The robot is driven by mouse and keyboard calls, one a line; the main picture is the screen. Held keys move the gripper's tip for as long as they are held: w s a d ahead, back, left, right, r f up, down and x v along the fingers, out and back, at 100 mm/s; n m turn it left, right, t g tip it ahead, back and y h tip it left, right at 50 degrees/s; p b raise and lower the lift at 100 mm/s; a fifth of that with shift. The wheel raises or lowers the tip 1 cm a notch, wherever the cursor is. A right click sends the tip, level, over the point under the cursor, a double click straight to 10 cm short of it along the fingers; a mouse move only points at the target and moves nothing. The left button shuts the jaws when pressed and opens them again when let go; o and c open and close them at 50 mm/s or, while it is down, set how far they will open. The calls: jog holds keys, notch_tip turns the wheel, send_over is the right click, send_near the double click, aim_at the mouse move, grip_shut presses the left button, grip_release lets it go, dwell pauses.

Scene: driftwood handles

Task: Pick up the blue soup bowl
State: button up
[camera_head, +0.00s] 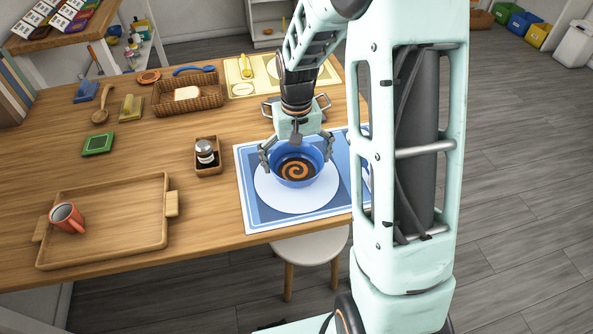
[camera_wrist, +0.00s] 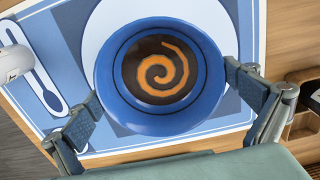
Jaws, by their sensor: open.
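The blue soup bowl (camera_head: 296,166) stands upright on a white round plate shape on the blue placemat (camera_head: 242,185), near the table's front edge. An orange spiral on dark brown shows inside it. The bowl fills the middle of the wrist view (camera_wrist: 105,85). My gripper (camera_head: 295,156) is over the bowl with its fingers spread, one on each side of the rim. In the wrist view my gripper (camera_wrist: 160,100) has both fingertips close beside the bowl's outer wall; I cannot tell whether they touch it. The bowl's far rim is partly hidden by my gripper in the head view.
A small wooden box (camera_head: 208,170) holds a jar (camera_head: 205,152). A pot (camera_head: 321,108) stands behind my gripper, and a wicker basket (camera_head: 188,92) is farther back. A white stool (camera_head: 308,246) stands below the table edge.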

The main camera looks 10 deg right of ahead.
jog(key=shift+f, duration=0.45)
jog(key=c, duration=1.2)
jog(key=shift+o, duration=0.2)
jog(key=shift+r, duration=0.15)
